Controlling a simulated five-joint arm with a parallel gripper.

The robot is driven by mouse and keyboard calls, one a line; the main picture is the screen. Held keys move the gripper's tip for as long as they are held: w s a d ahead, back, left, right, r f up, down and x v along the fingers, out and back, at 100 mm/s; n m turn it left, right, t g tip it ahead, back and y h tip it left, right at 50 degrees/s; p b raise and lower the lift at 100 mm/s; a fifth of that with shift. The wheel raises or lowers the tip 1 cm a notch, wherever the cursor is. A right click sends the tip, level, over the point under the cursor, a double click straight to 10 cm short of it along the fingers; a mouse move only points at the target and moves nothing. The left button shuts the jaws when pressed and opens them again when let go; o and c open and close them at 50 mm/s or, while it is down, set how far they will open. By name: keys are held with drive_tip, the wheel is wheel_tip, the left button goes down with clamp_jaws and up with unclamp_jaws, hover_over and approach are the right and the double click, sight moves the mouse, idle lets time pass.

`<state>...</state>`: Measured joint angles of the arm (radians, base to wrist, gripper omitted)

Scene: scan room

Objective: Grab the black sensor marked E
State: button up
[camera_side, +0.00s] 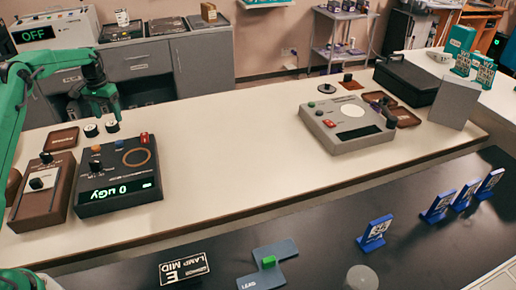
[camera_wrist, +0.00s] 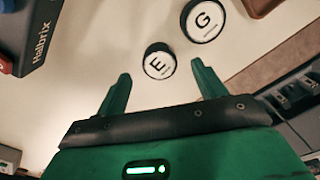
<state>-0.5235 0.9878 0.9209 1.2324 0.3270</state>
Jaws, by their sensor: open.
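The black sensor marked E (camera_wrist: 159,62) is a short round puck with a white top and a black letter. In the wrist view it lies on the pale bench just ahead of the gap between my fingertips. In the side view it appears to be the right one of two small pucks (camera_side: 112,127). A larger puck marked G (camera_wrist: 203,20) lies beside it, apart from it. My gripper (camera_wrist: 161,70) is open and empty, with a finger to each side of the gap. In the side view my gripper (camera_side: 103,112) hangs over the bench just behind the pucks.
A dark meter (camera_side: 118,175) reading "0 uGy" stands in front of the pucks; its corner shows in the wrist view (camera_wrist: 35,35). A brown tray (camera_side: 61,139) lies left of them. A brown box (camera_side: 42,190) stands front left. The bench middle (camera_side: 230,140) is clear.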

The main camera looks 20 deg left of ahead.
sight(111, 123)
drive_tip(key=shift+f, duration=1.7)
drive_tip(key=c, duration=1.1)
drive_tip(key=shift+r, duration=0.1)
drive_tip(key=shift+r, duration=0.7)
wheel_tip(111, 123, up, 3)
drive_tip(key=shift+d+f, duration=0.1)
drive_tip(key=shift+d, duration=0.05)
drive_tip(key=d+r, duration=0.2)
drive_tip(key=d, duration=0.1)
drive_tip(key=d+r, duration=0.2)
drive_tip(key=d, duration=0.2)
drive_tip(key=d+r, duration=0.2)
drive_tip(key=d, duration=0.2)
drive_tip(key=shift+s+d+r, duration=0.1)
drive_tip(key=shift+d+r, duration=0.15)
drive_tip(key=shift+r, duration=0.1)
